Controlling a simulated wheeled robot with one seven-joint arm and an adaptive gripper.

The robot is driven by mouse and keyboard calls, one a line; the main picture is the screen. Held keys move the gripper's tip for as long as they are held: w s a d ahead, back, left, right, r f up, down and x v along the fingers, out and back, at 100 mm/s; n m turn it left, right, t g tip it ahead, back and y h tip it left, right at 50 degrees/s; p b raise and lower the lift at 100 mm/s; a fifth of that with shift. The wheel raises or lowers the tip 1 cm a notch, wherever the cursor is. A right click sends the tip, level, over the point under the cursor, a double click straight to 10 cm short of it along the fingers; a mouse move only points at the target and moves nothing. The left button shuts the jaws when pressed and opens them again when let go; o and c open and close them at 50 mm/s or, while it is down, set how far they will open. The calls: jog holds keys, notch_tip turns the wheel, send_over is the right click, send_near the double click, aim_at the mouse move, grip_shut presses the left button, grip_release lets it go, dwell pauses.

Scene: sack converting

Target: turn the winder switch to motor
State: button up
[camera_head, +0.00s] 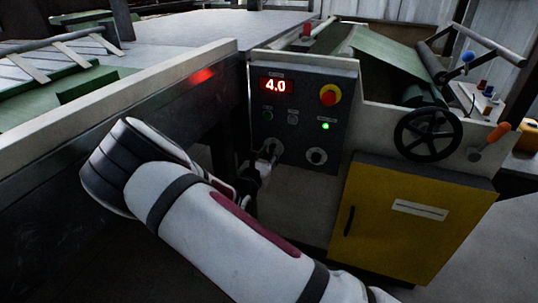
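A dark control panel (300,112) stands upright at the centre. Two rotary switches sit low on it. The left switch (275,147) is partly covered by my gripper (265,163); the right switch (316,156) is uncovered. Their labels are too small to read, so I cannot tell which is the winder switch or where the covered one points. My white arm reaches up from the bottom, with my gripper at the left switch. I cannot tell whether the fingers touch it or are closed on it.
The panel carries a red display (275,86) reading 4.0, a red stop button (329,95) on yellow, and a lit green lamp (325,126). A black handwheel (427,134) and yellow cabinet (405,222) stand to the right. A metal machine rail (130,85) runs along the left.

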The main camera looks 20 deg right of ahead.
jog(key=shift+c, duration=0.3)
grip_shut()
jog(key=shift+m, duration=0.3)
jog(key=m+p, duration=0.2)
jog(key=m, duration=0.1)
jog(key=shift+s+d, duration=0.1)
jog(key=shift+m+p, duration=0.3)
jog(key=shift+m, duration=2.4)
jog(key=shift+f, duration=0.1)
jog(key=shift+o, duration=0.3)
grip_release()
